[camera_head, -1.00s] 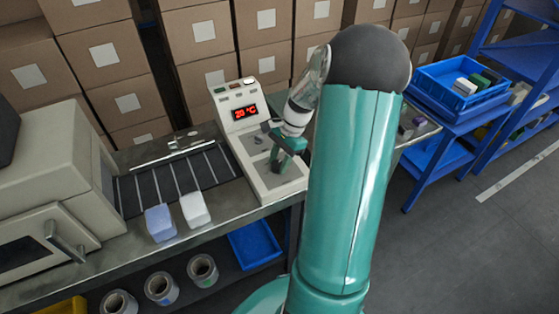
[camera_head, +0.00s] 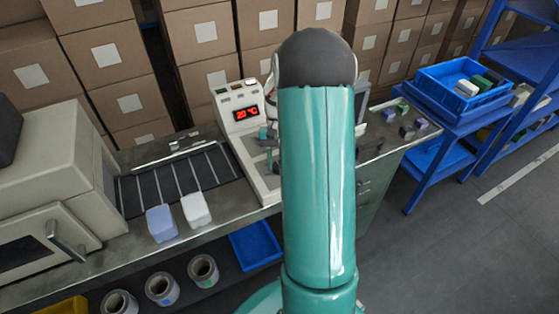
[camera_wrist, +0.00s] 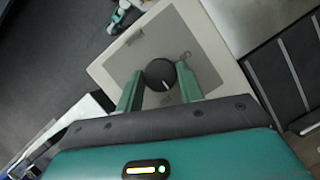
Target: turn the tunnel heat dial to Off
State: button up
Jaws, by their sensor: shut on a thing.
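The heat dial (camera_wrist: 160,75) is a round black knob with a pale pointer line. In the wrist view it sits on a cream control panel (camera_wrist: 200,30), between the two green fingers of my gripper (camera_wrist: 160,88), which is shut on it. In the head view my arm hides the dial and most of the gripper; part of the green gripper (camera_head: 270,140) shows beside the arm. The panel's red display (camera_head: 246,114) reads 20 °C. The dial's printed marks are too small to read.
A dark conveyor (camera_head: 180,180) with pale bars lies left of the panel. A lilac block (camera_head: 161,223) and a white block (camera_head: 196,209) sit at its front. Cardboard boxes (camera_head: 204,32) stack behind. A blue tray (camera_head: 463,88) stands at right, and small blocks lie on the bench's right end.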

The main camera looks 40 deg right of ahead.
jog(key=n+h, duration=0.1)
jog(key=n, duration=0.3)
jog(key=shift+a+n+g, duration=0.1)
jog(key=shift+n+g, duration=0.2)
jog(key=shift+g, duration=0.1)
jog(key=n+h, duration=0.2)
jog(key=n, duration=0.2)
jog(key=shift+a+n, duration=0.15)
jog(key=shift+n, duration=0.15)
jog(key=n+h, duration=0.1)
jog(key=n, duration=0.3)
jog(key=shift+a+n+h, duration=0.1)
jog(key=shift+n+h, duration=0.2)
jog(key=shift+h, duration=0.1)
jog(key=n+t+h, duration=0.1)
jog(key=n, duration=0.3)
jog(key=shift+a+n, duration=0.1)
jog(key=shift+n, duration=0.2)
jog(key=shift+h, duration=0.3)
jog(key=o, duration=1)
